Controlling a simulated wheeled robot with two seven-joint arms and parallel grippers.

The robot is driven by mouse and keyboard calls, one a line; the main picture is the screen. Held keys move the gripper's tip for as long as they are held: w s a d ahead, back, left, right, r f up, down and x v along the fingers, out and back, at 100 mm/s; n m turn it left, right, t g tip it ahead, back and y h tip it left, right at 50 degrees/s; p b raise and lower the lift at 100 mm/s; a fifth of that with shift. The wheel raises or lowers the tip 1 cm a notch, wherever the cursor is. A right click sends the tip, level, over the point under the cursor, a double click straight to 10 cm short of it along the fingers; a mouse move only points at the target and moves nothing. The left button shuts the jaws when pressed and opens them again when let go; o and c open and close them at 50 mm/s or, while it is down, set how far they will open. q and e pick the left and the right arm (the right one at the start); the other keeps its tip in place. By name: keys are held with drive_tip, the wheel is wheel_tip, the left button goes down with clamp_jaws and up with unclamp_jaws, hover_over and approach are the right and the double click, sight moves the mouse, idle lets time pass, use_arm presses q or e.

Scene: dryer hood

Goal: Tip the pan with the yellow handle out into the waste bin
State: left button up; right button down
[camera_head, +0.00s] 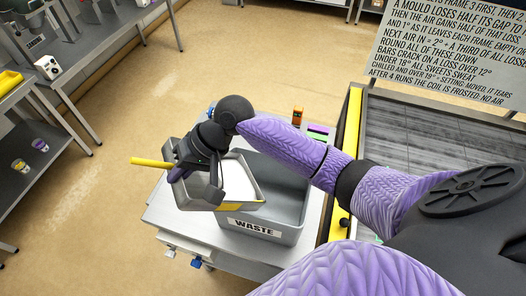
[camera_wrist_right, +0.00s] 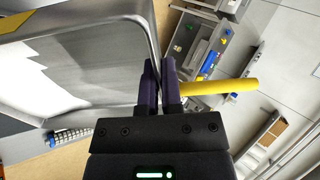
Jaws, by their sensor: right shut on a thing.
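The pan (camera_head: 203,193) is a grey metal tray with a yellow handle (camera_head: 150,162) pointing left and white content (camera_head: 238,180) inside. My right gripper (camera_head: 208,168) is shut on the pan's wall beside the handle. In the right wrist view, the fingers (camera_wrist_right: 159,85) pinch the rim, with the pan (camera_wrist_right: 80,60) on the left and the yellow handle (camera_wrist_right: 225,86) on the right. The pan is held above the left part of the grey waste bin (camera_head: 289,214), which is labelled WASTE. How far it is tilted is hard to tell. My left gripper is not in view.
The bin stands on a grey table (camera_head: 200,230). An orange item (camera_head: 297,116) is behind it. A yellow-edged unit (camera_head: 345,150) stands close on the right, below a text sign (camera_head: 455,45). Benches (camera_head: 45,150) with cups are at far left, with open floor between.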

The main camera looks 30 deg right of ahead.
sight(202, 188)
drive_tip(key=shift+s+d+r+b, duration=0.1)
drive_tip(key=shift+s+d+b, duration=0.1)
drive_tip(key=shift+d+b, duration=0.3)
drive_tip(key=shift+w+y, duration=0.15)
drive_tip(key=shift+y, duration=0.15)
drive_tip(key=shift+s+d+r+b, duration=0.1)
drive_tip(key=shift+s+d+b, duration=0.1)
drive_tip(key=shift+d+b, duration=0.35)
drive_tip(key=shift+w+y+b, duration=0.15)
drive_tip(key=shift+y+b, duration=0.25)
drive_tip(key=shift+b, duration=0.1)
drive_tip(key=shift+d+r+b, duration=0.1)
drive_tip(key=shift+d+b, duration=0.15)
drive_tip(key=shift+b, duration=0.05)
drive_tip(key=shift+s+d, duration=0.15)
drive_tip(key=shift+s, duration=0.05)
drive_tip(key=shift+w+d+r+y+b, duration=0.1)
drive_tip(key=shift+d+r+y+b, duration=0.15)
drive_tip(key=shift+y+b, duration=0.2)
drive_tip(key=shift+d+r+b, duration=0.2)
drive_tip(key=shift+d+b, duration=0.15)
drive_tip(key=shift+r+y, duration=0.1)
drive_tip(key=shift+y, duration=0.15)
